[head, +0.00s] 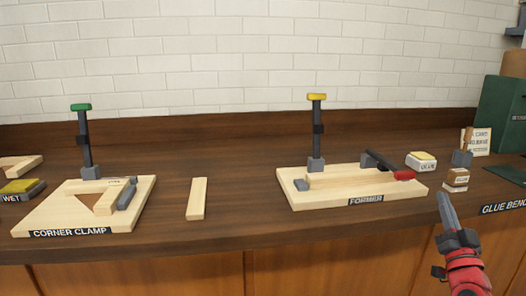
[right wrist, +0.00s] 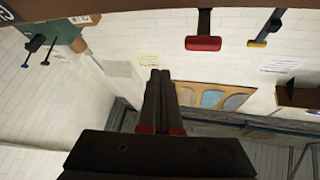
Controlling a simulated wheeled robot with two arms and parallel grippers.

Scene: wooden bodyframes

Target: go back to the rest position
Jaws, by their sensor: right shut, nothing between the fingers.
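My right gripper (head: 444,206) is at the lower right in the head view, in front of the bench edge. Its fingers are together with nothing between them. The right wrist view also shows the closed fingers (right wrist: 159,80), pointing at open air with the white wall behind. My left gripper is not in the head view.
The corner clamp board (head: 50,219) with a green-topped post stands left on the dark bench. The former board (head: 330,202) with a yellow-topped post and a red-ended clamp stands right of centre. A loose wooden strip (head: 197,198) lies between them.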

